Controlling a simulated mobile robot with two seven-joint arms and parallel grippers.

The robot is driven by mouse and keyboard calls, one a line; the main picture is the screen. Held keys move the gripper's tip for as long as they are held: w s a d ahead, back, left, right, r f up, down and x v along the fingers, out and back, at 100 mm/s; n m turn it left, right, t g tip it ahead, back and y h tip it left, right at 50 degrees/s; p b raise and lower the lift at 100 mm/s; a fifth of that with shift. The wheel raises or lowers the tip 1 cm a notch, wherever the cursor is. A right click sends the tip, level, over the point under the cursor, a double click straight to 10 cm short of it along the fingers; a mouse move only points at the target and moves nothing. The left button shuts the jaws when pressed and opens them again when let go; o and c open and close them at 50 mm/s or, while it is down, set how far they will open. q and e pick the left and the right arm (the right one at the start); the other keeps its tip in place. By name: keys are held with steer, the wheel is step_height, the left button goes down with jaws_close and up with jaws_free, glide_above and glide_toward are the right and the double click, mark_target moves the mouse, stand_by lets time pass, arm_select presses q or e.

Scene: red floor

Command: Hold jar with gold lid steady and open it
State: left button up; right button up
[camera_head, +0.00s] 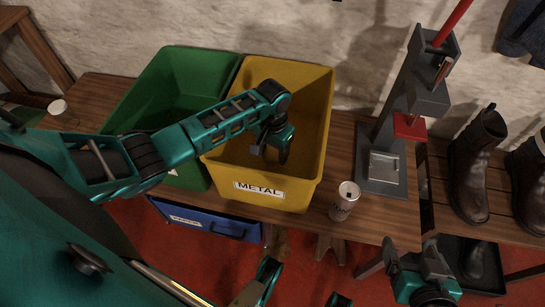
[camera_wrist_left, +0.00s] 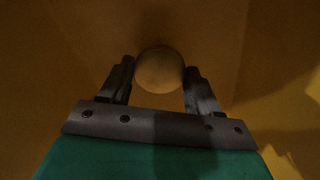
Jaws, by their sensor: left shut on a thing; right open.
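My left gripper (camera_head: 271,153) reaches down into the yellow bin (camera_head: 270,189), labelled METAL. In the left wrist view, my left gripper (camera_wrist_left: 160,88) is shut on a round, gold-tan thing (camera_wrist_left: 159,67). Only its round face shows, in dim light; I cannot tell whether it is the gold lid alone or a jar with its lid. No jar with a gold lid can be made out clearly in the head view. My right gripper (camera_head: 412,259) is open at the lower right, in front of the table edge, with nothing seen between its fingers.
A green bin (camera_head: 189,65) stands left of the yellow one. A can (camera_head: 344,200) stands on the wooden table (camera_head: 380,226) beside a grey press with a red handle (camera_head: 392,150). A small whitish round thing (camera_head: 57,107) is at far left. Boots (camera_head: 468,175) are at right.

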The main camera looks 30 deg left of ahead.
mark_target(273, 154)
arm_select(q)
steer(key=shift+f+b, duration=0.35)
steer(key=shift+f, duration=1.05)
steer(key=shift+f, duration=0.1)
steer(key=o, duration=1.2)
step_height(273, 154, up, 12)
steer(key=p, duration=0.4)
steer(key=shift+p, duration=0.4)
